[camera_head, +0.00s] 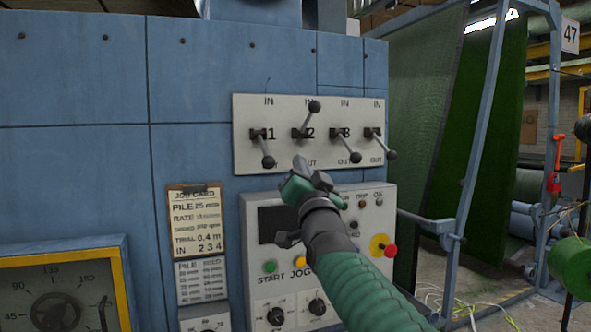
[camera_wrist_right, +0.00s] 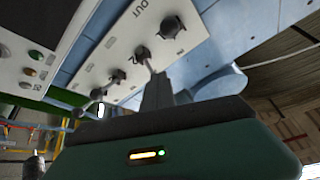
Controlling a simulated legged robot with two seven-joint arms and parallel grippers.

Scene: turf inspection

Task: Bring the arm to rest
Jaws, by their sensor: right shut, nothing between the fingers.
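My right gripper (camera_head: 299,168), dark with a green body, is shut and empty in front of the white lever panel (camera_head: 243,108), just below levers 1 and 2. Lever 1 (camera_head: 268,162) points down, lever 2 (camera_head: 314,106) points up, and levers 3 (camera_head: 355,157) and 4 (camera_head: 391,155) slant down to the right. In the right wrist view the gripper's dark fingers (camera_wrist_right: 157,88) reach toward the lever panel (camera_wrist_right: 100,62); I cannot tell whether they touch a lever. My right arm covers part of the control box (camera_head: 252,207). My left gripper is out of view.
The control box has START and JOG buttons, knobs and a red stop button (camera_head: 390,251) on yellow. A job card (camera_head: 196,222) hangs to its left. A yellow-framed gauge (camera_head: 60,290) stands lower left. Green turf (camera_head: 485,130) and a blue frame stand right; loose cables (camera_head: 480,318) lie on the floor.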

